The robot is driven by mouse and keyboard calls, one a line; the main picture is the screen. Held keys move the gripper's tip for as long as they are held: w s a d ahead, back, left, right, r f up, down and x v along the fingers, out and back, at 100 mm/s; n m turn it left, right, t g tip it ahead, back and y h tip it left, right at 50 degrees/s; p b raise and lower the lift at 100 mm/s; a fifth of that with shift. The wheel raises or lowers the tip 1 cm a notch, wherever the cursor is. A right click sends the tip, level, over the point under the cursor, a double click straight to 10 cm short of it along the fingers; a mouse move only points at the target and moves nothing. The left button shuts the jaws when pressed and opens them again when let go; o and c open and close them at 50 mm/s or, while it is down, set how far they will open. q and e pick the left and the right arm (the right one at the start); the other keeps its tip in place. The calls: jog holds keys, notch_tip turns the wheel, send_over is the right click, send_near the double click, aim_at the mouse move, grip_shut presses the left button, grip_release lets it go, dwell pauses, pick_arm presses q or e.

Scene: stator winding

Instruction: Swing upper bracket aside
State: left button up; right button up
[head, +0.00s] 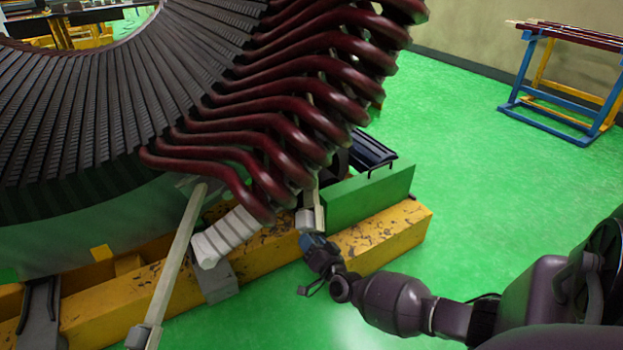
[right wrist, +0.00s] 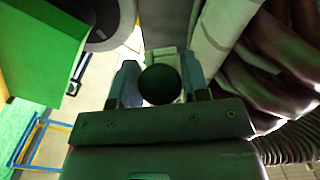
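The upper bracket seems to be the short pale piece (head: 306,221) at the lower end of the dark red coils; I cannot make out its full shape. A pale upright strip (head: 319,211) stands beside it. My right gripper (head: 314,243) is just below this piece, pointing up at it. In the right wrist view its two fingers (right wrist: 160,82) stand apart, with a dark round shape between them and a pale block (right wrist: 168,62) beyond. I see no clear grip on the block. My left gripper is not in view.
The stator core (head: 90,120) with dark red coils (head: 290,130) fills the upper left. A long pale bar (head: 180,250) slants in front. White-wrapped coil ends (head: 225,238) hang near the yellow beam (head: 385,238) and green block (head: 370,195).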

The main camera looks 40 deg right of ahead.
aim_at(315, 232)
grip_shut()
jog(key=shift+r, duration=0.2)
jog(key=shift+s+d+r+y+p, duration=0.2)
jog(key=shift+s+d+r+p, duration=0.1)
jog(key=shift+s+r+p, duration=0.25)
jog(key=shift+s+d+r+y+p, duration=0.25)
jog(key=shift+s+r+p, duration=0.15)
jog(key=shift+r+p, duration=0.2)
jog(key=shift+s+d+n, duration=0.1)
jog(key=shift+s+n, duration=0.15)
jog(key=shift+n, duration=0.05)
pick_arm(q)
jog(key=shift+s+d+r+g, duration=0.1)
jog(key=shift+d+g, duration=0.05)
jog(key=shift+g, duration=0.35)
pick_arm(e)
jog(key=shift+s+f, duration=0.2)
jog(key=shift+s, duration=0.05)
jog(key=shift+o, duration=2.4)
grip_release()
